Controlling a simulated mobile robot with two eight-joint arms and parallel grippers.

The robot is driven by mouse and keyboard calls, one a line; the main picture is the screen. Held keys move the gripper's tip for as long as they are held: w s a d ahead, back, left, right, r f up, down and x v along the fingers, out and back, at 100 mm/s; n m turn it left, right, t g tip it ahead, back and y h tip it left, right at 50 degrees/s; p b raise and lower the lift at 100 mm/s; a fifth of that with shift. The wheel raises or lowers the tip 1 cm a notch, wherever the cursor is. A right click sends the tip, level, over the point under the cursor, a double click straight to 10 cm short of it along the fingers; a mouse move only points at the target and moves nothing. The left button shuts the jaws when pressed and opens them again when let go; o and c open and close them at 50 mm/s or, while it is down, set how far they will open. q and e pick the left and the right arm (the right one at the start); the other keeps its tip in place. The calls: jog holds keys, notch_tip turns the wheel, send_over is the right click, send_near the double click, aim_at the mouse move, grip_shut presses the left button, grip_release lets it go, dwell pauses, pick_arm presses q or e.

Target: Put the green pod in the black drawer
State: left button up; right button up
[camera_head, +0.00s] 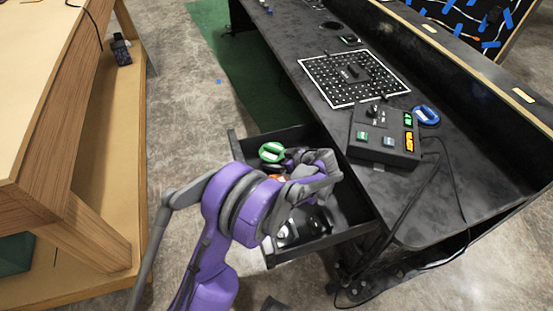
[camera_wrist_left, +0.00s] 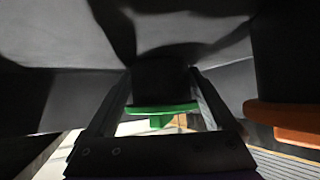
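The green pod (camera_head: 271,151), a round green top with a pale handle, is in the far left corner of the open black drawer (camera_head: 350,235). My left gripper (camera_head: 292,158) reaches down into the drawer beside it, partly hidden by its own wrist. In the left wrist view, which looks upside down, the green pod (camera_wrist_left: 160,108) shows between the two spaced fingers (camera_wrist_left: 162,88). Its sides meet the fingers in the picture; whether they touch or grip it I cannot tell. My right gripper is not in view.
An orange pod (camera_head: 277,178), also in the left wrist view (camera_wrist_left: 297,137), lies near the green one. White and black items (camera_head: 288,232) lie nearer in the drawer. A button console (camera_head: 385,135), blue disc (camera_head: 426,115) and perforated board (camera_head: 325,88) are on the black desk. A wooden bench (camera_head: 60,140) stands left.

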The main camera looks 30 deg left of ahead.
pick_arm(q)
jog(key=shift+o, duration=0.5)
jog(key=shift+r, duration=0.2)
jog(key=shift+d+r, duration=0.25)
jog(key=shift+d, duration=0.05)
jog(key=p+v, duration=0.2)
jog(key=v, duration=0.9)
jog(key=shift+s, duration=0.15)
jog(key=shift+d, duration=0.15)
